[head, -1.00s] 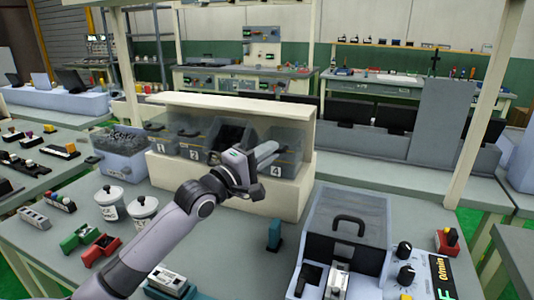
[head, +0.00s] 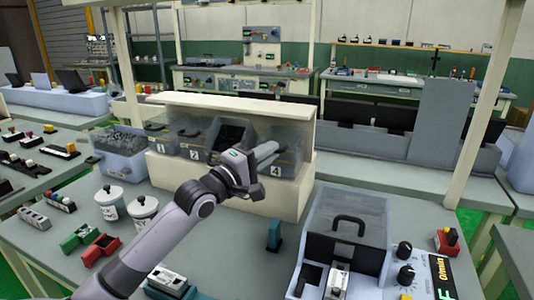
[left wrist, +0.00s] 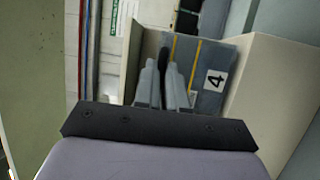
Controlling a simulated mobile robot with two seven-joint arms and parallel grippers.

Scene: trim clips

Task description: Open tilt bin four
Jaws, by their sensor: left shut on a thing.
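Tilt bin four (head: 287,160), a grey bin with a white "4" label, sits at the right end of the bin row. Its front appears closed. The gripper hides part of the bin and handle in the head view. My right gripper is not in view.
Bins one (head: 161,140) and two (head: 190,140) look closed; the bin left of four (head: 228,138) is tilted open with dark contents. A cream housing (head: 240,105) frames the row. White canisters (head: 110,202), a teal block (head: 274,235) and a clear-lidded device (head: 345,215) stand nearby.

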